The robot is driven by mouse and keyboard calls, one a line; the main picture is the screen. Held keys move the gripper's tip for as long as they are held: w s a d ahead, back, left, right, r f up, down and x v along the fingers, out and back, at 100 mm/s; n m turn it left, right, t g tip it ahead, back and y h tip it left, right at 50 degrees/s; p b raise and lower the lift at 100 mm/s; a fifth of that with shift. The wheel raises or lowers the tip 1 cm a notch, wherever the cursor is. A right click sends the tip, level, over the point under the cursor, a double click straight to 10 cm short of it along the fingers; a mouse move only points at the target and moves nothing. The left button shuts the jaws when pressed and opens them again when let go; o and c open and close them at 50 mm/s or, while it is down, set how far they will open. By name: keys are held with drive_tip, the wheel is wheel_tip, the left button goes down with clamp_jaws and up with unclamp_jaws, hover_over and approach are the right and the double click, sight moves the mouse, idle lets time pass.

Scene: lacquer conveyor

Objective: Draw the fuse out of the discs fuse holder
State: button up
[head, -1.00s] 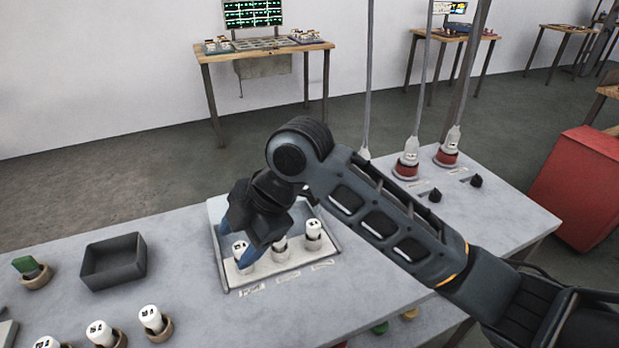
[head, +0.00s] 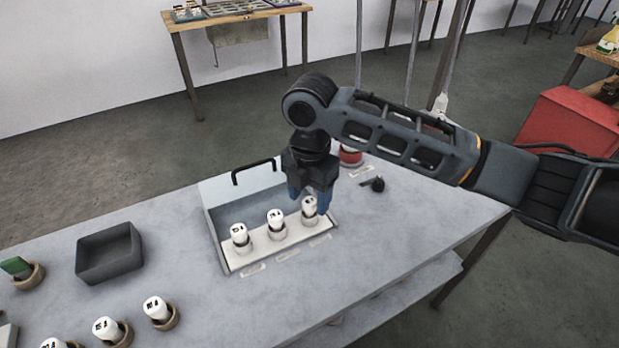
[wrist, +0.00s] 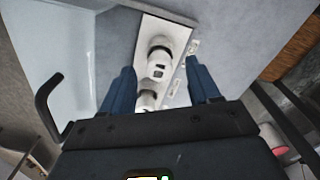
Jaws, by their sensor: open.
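A pale strip (head: 229,263) holds three white fuses in round holders: the left fuse (head: 240,235), the middle fuse (head: 275,220) and the right fuse (head: 309,206). Small label plates lie along the front; I cannot read which one says discs. My gripper (head: 310,200) is open, pointing down at the right fuse, its blue fingers partly hiding it. In the wrist view, the right fuse (wrist: 160,62) shows between and just ahead of the two fingers. The middle fuse (wrist: 147,99) is partly hidden by the gripper body. All three fuses sit in their holders.
A clear cover with a black handle (head: 253,171) stands up behind the strip, left of my gripper. An empty dark tray (head: 110,253) lies on the grey table to the left. More white fuses in brown cups (head: 160,313) stand front left. A black knob (head: 377,184) is at right.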

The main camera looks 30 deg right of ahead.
drive_tip(key=shift+f, duration=0.8)
drive_tip(key=shift+c, duration=0.2)
clamp_jaws()
